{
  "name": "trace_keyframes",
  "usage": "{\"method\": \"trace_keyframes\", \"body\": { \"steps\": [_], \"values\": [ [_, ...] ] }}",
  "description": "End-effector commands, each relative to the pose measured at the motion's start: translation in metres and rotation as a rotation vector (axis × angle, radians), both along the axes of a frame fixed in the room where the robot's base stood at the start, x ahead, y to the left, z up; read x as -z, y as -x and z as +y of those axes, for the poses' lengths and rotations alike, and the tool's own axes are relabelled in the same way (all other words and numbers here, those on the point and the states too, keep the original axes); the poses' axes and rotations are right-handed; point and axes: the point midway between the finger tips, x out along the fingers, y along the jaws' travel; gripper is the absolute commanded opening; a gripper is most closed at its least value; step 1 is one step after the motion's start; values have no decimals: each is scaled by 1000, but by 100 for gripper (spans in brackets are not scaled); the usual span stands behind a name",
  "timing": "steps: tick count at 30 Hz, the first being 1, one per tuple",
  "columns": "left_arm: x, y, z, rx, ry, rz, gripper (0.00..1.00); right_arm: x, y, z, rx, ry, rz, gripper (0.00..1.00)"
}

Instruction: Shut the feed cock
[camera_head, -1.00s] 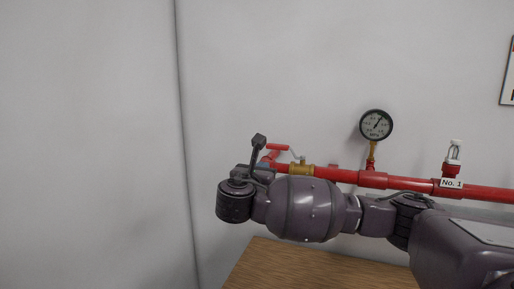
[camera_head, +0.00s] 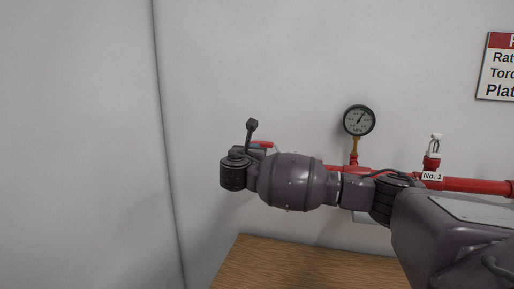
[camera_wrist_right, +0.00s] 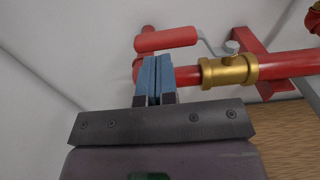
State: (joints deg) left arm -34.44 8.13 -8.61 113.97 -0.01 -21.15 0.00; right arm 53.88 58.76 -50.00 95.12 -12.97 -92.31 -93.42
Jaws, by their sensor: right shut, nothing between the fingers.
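The feed cock has a brass body (camera_wrist_right: 228,71) on the red pipe (camera_wrist_right: 285,64), seen in the right wrist view. Its lever has a red grip (camera_wrist_right: 166,40) and a bent metal shank running to the stem nut on top of the body. The lever points left, roughly along the pipe. In the head view only part of the red grip (camera_head: 265,144) shows; my right arm hides the body. My right gripper (camera_wrist_right: 154,62) is shut and empty, its blue fingers just below the grip in the picture. Contact cannot be told. My left gripper is out of view.
A pressure gauge (camera_head: 359,120) stands above the pipe. A sprinkler head with a "No. 1" label (camera_head: 432,175) is further right. A wooden table top (camera_head: 300,266) lies below, and a sign (camera_head: 497,68) hangs on the wall. The wall at left is bare.

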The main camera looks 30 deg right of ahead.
Motion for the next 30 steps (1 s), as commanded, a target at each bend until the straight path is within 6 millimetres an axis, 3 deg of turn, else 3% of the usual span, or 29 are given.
{"method": "trace_keyframes", "body": {
  "steps": [10, 23, 30],
  "values": [
    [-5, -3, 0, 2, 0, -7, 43, 0, -17, -20, 1, 0, 0, 0],
    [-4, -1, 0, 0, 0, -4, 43, 0, -18, -19, 3, 0, 0, 0],
    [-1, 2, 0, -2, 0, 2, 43, 0, -32, -12, 31, -2, -1, 0]
  ]
}}
